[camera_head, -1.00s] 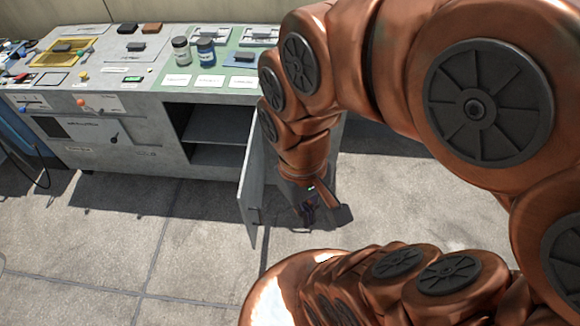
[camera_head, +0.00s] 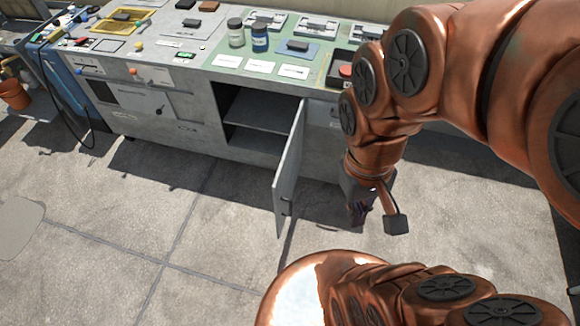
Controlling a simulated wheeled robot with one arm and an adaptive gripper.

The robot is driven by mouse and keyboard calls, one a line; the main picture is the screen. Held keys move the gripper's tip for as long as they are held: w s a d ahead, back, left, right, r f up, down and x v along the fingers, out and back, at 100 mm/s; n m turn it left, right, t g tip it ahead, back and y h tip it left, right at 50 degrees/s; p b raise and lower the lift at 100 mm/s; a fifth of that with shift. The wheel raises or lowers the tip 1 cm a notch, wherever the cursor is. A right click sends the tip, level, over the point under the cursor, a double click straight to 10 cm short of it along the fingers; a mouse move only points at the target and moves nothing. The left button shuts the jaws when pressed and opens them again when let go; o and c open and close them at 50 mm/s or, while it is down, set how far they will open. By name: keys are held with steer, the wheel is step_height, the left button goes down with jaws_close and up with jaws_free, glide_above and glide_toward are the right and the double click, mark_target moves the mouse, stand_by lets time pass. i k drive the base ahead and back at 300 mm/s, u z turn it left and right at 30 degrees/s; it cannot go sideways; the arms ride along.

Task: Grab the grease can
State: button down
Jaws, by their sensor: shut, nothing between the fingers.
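Two lidded cans stand on the green part of the grey counter: a grey one with a pale label (camera_head: 236,33) and a blue one (camera_head: 260,38). I cannot tell from their labels whether either is the grease can. My gripper (camera_head: 357,217) points down in front of the counter, to the right of the open cabinet door (camera_head: 289,175). It is small and dark in the picture, shut and empty, and apart from both cans.
The grey counter (camera_head: 150,70) has an open cabinet with a shelf (camera_head: 258,112); its inside looks empty where visible. The door juts into the floor space. Trays, blocks and cards lie on the top. An orange bucket (camera_head: 14,95) stands far left. The paved floor (camera_head: 130,230) is clear.

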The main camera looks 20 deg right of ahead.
mark_target(259, 30)
steer(key=z, duration=0.7)
steer(key=i, duration=1.6)
steer(key=u, duration=2.55)
